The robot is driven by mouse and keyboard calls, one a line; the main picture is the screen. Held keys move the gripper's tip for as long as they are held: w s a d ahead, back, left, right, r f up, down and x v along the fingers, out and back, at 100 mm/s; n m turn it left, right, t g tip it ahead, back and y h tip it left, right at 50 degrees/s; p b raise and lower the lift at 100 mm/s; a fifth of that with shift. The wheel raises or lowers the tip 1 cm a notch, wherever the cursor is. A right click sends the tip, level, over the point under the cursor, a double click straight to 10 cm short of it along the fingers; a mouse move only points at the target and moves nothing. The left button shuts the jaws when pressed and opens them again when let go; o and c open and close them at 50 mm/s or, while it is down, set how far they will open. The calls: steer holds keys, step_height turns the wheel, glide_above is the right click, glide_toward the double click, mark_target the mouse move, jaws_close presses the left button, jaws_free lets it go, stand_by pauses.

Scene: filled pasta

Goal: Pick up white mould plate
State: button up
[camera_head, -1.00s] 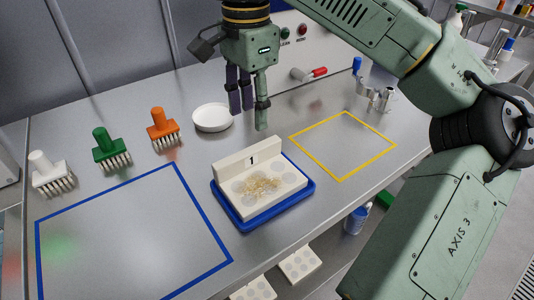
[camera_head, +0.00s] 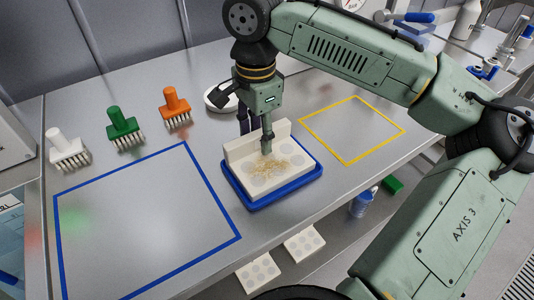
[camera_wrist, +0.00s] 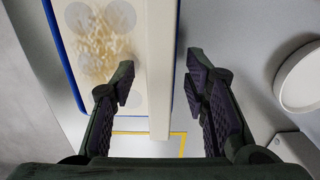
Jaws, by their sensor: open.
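The white mould plate (camera_head: 238,151) sits in a blue tray (camera_head: 287,190) on the steel bench. It has a raised back wall and round recesses, with pale crumb-like bits scattered over it. My gripper (camera_head: 255,138) is open and points down over the plate, one finger in front of the wall and the rest behind it. In the wrist view, the plate's wall (camera_wrist: 161,65) runs between the spread fingers of my gripper (camera_wrist: 162,88), with a gap on both sides. The wall's number is hidden now.
White (camera_head: 66,148), green (camera_head: 123,124) and orange (camera_head: 175,103) brushes stand at the left. A white round dish (camera_head: 213,101) is behind my gripper. Blue (camera_head: 148,230) and yellow (camera_head: 352,128) outlined areas are empty. More mould plates (camera_head: 304,243) lie on a lower shelf.

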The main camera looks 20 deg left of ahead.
steer(key=shift+c, duration=0.3)
jaws_close()
stand_by(0.5)
